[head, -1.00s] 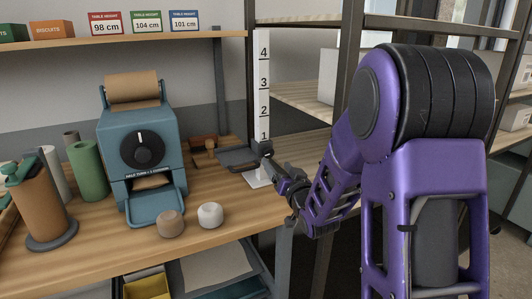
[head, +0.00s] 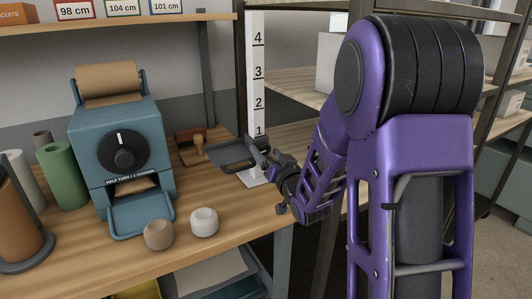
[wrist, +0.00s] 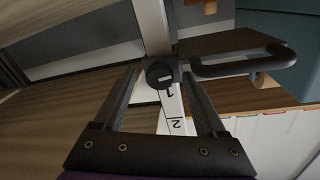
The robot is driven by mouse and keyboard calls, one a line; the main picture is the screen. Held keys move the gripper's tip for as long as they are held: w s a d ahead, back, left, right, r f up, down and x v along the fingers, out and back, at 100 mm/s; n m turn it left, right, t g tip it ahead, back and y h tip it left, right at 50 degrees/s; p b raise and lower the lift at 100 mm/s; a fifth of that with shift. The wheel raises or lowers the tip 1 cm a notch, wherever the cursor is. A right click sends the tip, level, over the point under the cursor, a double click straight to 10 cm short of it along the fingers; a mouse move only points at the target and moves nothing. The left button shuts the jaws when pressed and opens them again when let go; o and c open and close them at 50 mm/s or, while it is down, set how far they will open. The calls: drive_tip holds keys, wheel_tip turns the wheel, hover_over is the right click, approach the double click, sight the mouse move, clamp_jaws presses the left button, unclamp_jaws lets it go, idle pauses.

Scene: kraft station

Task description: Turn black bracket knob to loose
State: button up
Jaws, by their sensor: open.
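The black bracket knob (wrist: 160,75) is round and dark, with a small pale mark, and sits on the numbered white post (wrist: 172,108). My gripper (wrist: 162,80) is open, with one finger on either side of the knob's place in the wrist view. I cannot tell whether the fingers touch the knob. The dark bracket (wrist: 232,43) reaches right from the post and carries a looped bar. In the head view, my gripper (head: 268,160) is at the post (head: 257,75), beside the bracket (head: 232,153); it hides most of the knob there.
A blue dispenser (head: 122,150) with a dial and brown roll stands on the wooden table (head: 95,262). A wooden stamp (head: 198,147) lies behind the bracket. Shelving rises right of the post.

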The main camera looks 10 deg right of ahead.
clamp_jaws()
idle(0.3)
drive_tip(key=shift+n, duration=1.5)
unclamp_jaws()
drive_tip(key=shift+f, duration=0.1)
drive_tip(key=shift+s, duration=0.1)
